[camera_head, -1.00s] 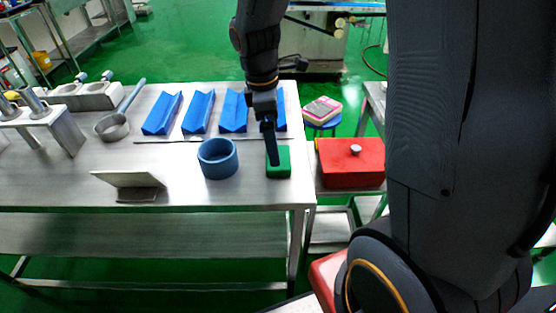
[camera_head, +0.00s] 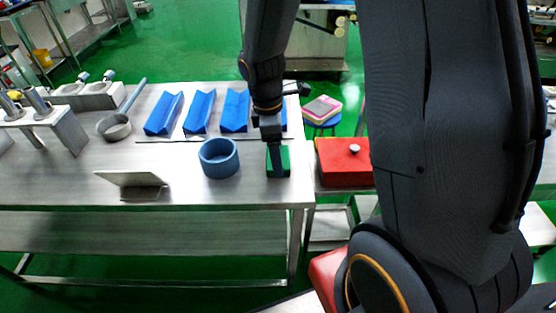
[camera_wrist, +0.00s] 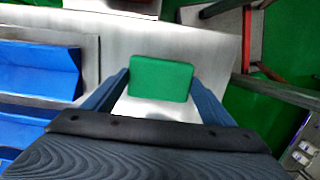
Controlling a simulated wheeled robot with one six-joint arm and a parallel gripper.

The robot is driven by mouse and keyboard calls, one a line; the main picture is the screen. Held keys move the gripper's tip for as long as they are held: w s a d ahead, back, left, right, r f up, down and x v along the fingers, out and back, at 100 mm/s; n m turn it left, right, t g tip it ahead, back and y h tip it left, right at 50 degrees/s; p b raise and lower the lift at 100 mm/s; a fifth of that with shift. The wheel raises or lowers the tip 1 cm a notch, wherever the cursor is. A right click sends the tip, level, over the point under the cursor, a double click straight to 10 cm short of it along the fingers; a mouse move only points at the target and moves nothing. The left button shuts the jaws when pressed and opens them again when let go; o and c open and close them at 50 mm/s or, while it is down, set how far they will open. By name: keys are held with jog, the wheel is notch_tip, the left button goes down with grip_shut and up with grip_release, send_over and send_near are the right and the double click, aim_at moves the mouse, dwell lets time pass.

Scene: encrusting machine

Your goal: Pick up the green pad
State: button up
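The green pad (camera_head: 285,163) lies flat near the right end of the steel table (camera_head: 75,190). My gripper (camera_head: 277,163) is right above it in the head view and covers part of it. In the wrist view the green pad (camera_wrist: 161,78) shows whole, just beyond and between the two blue-grey fingers of my gripper (camera_wrist: 158,82). The fingers stand apart, one on each side of the pad. Whether they touch it I cannot tell.
A blue ring (camera_head: 219,158) stands to the left of the pad. Blue angled trays (camera_head: 235,111) lie behind it. A red box (camera_head: 343,160) is past the table's right edge. A metal stand (camera_head: 130,180) is at the front left.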

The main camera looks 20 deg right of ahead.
jog(key=shift+r, duration=0.1)
notch_tip(320, 180, up, 10)
jog(key=b, duration=0.1)
dwell(0.6)
jog(key=o, duration=0.5)
jog(key=c, duration=0.4)
